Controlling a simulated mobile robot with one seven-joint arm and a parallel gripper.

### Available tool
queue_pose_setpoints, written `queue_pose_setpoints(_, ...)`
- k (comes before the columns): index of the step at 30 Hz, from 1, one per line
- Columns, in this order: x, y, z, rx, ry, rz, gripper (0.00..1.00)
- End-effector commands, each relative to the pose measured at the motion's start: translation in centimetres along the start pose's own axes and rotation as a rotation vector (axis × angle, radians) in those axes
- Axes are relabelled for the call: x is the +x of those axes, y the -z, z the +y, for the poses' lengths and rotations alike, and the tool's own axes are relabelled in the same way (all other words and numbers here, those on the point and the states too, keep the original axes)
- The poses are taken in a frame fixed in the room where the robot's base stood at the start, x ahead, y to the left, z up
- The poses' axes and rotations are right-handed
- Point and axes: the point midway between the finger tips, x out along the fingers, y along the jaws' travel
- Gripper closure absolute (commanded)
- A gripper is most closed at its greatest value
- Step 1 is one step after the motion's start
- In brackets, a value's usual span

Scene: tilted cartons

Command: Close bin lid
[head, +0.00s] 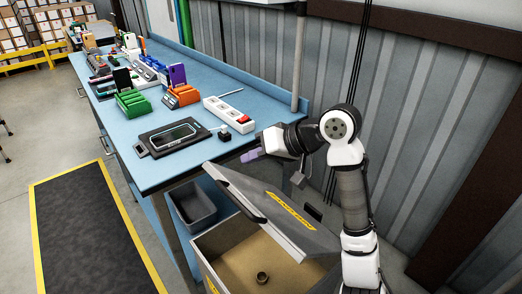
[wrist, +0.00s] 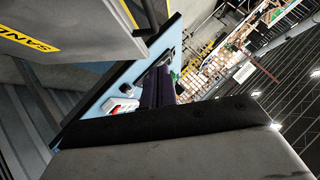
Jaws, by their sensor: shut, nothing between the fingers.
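The bin (head: 236,262) stands at the lower centre of the head view, beside the end of the blue workbench. Its tan inside shows, with a small brown round object (head: 262,278) on the bottom. The grey lid (head: 262,195) is open and tilted above the bin, with a yellow label on it. The lid also shows at the upper left of the wrist view (wrist: 95,18), with part of the yellow label. My gripper (head: 252,155) is shut and empty, with purple fingers just above the lid's upper part. Its fingers also show in the wrist view (wrist: 160,87); I cannot tell whether they touch the lid.
The blue workbench (head: 165,172) runs back to the left, holding a tablet-like device (head: 172,137), a white power strip (head: 228,114) and coloured racks. A grey tub (head: 193,207) sits below its edge. A corrugated wall stands close on the right.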

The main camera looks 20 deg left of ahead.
Motion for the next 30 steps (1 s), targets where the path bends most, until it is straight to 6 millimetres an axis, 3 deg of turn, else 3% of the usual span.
queue_pose_setpoints(6,4.7,0.1,-0.2,0.001,0.003,-0.002,1.0)
queue_pose_setpoints(12,6.6,-1.9,-0.1,0.002,0.001,0.0,1.0)
queue_pose_setpoints(30,7.6,-2.8,0.0,-0.001,-0.001,0.001,1.0)
